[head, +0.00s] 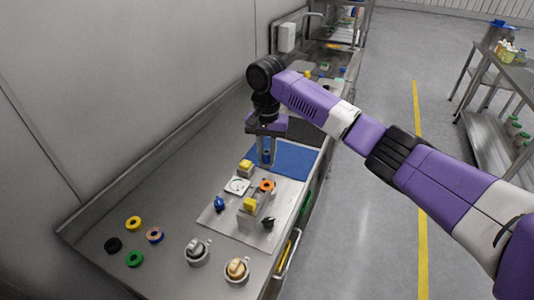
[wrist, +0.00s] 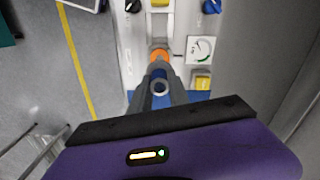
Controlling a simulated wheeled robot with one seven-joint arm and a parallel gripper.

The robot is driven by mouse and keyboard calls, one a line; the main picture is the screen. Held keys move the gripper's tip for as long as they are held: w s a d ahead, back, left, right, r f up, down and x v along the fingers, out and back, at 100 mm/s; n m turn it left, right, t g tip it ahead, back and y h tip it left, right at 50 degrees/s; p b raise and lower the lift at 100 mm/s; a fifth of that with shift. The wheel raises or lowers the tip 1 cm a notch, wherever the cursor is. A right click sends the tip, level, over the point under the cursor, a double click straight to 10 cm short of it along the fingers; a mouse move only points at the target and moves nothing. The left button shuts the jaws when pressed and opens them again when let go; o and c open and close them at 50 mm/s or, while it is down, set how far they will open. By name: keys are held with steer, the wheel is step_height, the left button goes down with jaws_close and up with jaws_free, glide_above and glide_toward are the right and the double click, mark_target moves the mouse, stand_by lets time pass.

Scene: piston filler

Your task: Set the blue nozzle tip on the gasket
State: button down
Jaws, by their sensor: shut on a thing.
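My gripper (head: 266,163) points down over the far end of the metal plate, shut on the blue nozzle tip (head: 267,156). In the wrist view the nozzle tip (wrist: 160,88) shows as a round open end between the fingers. The fingers hide much of it. An orange ring (head: 267,185), which looks like the gasket, sits on the plate fixture just nearer than the gripper. In the wrist view the orange ring (wrist: 159,54) lies just beyond the fingertips, partly covered by them. The tip appears apart from the ring; the height between them is hard to tell.
The plate (head: 230,222) carries a gauge (head: 237,185), yellow blocks (head: 250,204), a blue knob (head: 219,204) and a black knob (head: 268,222). A blue mat (head: 298,160) lies behind. Several loose rings (head: 134,259) and two metal fittings (head: 196,252) stand on the near counter.

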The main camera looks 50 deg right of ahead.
mark_target(267, 166)
steer(key=shift+f+b, duration=2.6)
steer(key=shift+b, duration=0.15)
steer(key=shift+f, duration=1.95)
steer(key=shift+p, duration=0.55)
steer(key=shift+f+p, duration=0.1)
steer(key=shift+p, duration=0.4)
steer(key=c, duration=0.8)
jaws_free()
steer(key=shift+o, duration=0.2)
